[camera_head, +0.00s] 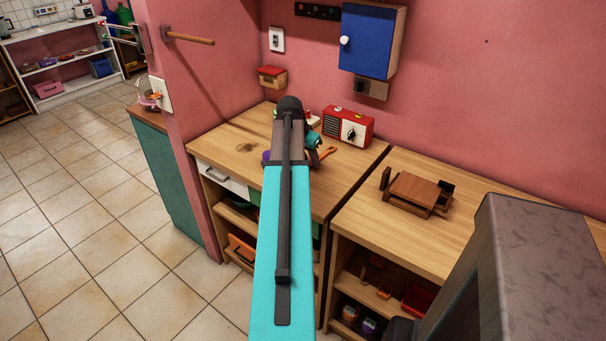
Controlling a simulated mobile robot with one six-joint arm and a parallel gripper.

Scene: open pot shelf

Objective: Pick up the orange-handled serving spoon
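A small orange thing (327,153), which looks like the handle of the serving spoon, shows on the wooden counter in front of the red radio. The rest of it is hidden or too small to make out. My teal arm reaches over the counter from the bottom of the head view and covers much of it. The end of my arm, with my gripper (314,156), shows as a small dark and teal part just left of the orange thing. I cannot tell whether the fingers touch it, or whether they are open or shut.
A red radio (348,126) stands behind, near the wall. A blue wall cabinet (370,40) hangs above. A brown wooden stand (418,192) sits on the right counter (370,226). A purple item (266,156) shows left of my arm. The left counter (222,150) is mostly clear.

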